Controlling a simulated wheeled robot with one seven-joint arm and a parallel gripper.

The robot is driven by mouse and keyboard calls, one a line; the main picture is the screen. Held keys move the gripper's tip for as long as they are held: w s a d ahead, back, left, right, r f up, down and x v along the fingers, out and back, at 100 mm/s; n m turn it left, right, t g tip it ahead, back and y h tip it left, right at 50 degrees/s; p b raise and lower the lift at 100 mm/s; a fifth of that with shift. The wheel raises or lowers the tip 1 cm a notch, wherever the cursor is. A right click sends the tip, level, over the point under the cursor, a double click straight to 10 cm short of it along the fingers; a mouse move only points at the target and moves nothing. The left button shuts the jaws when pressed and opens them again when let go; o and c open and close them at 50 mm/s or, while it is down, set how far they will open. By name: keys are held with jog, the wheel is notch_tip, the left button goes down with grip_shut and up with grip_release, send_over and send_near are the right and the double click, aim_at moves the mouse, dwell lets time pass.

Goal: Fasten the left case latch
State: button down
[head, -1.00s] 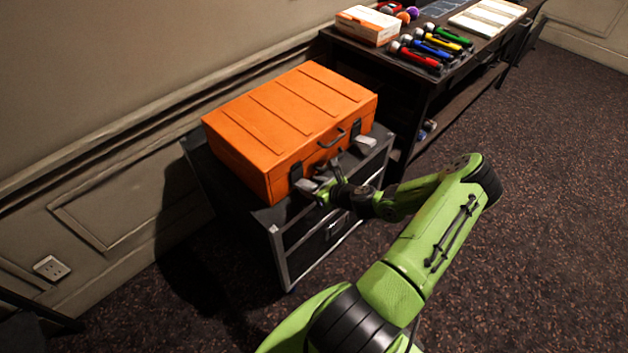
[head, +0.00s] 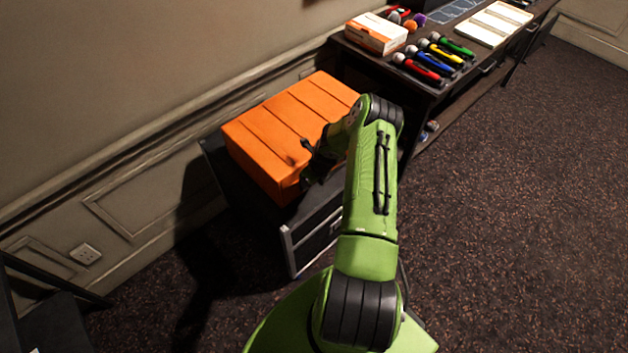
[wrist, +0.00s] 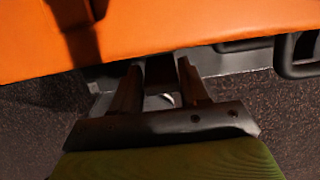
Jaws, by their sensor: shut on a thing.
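The orange case (head: 275,125) lies shut on a dark cabinet; its front edge also crosses the top of the wrist view (wrist: 210,25). My gripper (head: 307,155) is at the left part of the case's front edge. In the wrist view my gripper's fingers (wrist: 160,72) are closed on a dark piece at the case's front, the left latch (wrist: 159,76). The latch is mostly hidden by the fingers, so I cannot tell whether it is seated. The case handle (wrist: 298,55) shows at the right of the wrist view. My arm hides the right latch in the head view.
The dark cabinet (head: 318,240) under the case stands against the wall. A desk behind it holds a white and orange box (head: 376,36), several coloured microphones (head: 432,62) and a pale panel (head: 493,24). The carpet (head: 500,200) to the right is clear.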

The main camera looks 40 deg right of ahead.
jog(key=shift+w+r+g, duration=0.1)
jog(key=shift+w+g, duration=0.25)
jog(key=shift+g, duration=0.15)
jog(key=c, duration=0.6)
grip_release()
jog(key=shift+c, duration=0.2)
jog(key=p+v, duration=0.1)
jog(key=v, duration=1.4)
jog(key=shift+r, duration=0.35)
jog(key=shift+a, duration=0.1)
